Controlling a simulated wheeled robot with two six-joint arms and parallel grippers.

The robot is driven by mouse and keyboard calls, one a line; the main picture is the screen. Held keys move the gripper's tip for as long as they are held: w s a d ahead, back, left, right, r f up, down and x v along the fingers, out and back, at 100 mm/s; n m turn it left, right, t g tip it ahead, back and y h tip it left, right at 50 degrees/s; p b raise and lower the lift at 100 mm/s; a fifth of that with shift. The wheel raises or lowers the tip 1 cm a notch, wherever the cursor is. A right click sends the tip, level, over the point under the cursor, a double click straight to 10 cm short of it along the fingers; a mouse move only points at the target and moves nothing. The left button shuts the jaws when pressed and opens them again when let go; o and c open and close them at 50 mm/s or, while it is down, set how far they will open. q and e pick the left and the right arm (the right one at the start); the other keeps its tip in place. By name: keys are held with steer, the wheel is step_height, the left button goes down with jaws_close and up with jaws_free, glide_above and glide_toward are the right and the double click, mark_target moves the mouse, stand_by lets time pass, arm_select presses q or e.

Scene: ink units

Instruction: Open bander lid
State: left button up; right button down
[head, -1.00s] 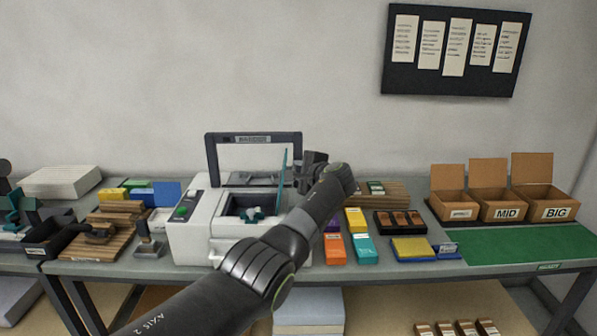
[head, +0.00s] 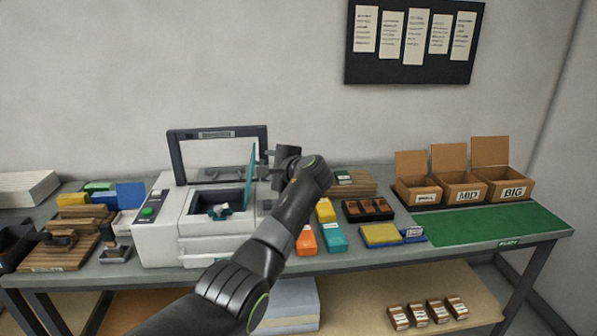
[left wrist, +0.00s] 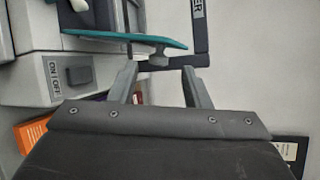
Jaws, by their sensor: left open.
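The bander (head: 160,218) is a white machine on the table, left of the middle in the head view. Its dark-framed lid (head: 217,134) with a pale window stands raised at the back. A thin teal panel (head: 252,174) stands upright at the right side of the bander's opening. In the left wrist view the teal panel (left wrist: 125,39) shows with a grey knob (left wrist: 158,58) on it. My left gripper (left wrist: 159,72) is open, with its fingertips on either side of the knob and no clear grip on it. My right gripper is not in view.
Small boxes (head: 334,236), a dark tray (head: 368,211) and a green mat (head: 490,224) lie right of the bander. Open cartons (head: 470,190) stand behind the mat. Wooden boards (head: 60,255) and a stamp (head: 115,253) lie left. My left arm crosses the table's front edge.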

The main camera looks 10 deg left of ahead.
arm_select(q)
steer(key=b+v, duration=0.3)
steer(key=v, duration=1)
steer(key=shift+s+d, duration=0.25)
steer(key=shift+r, duration=0.1)
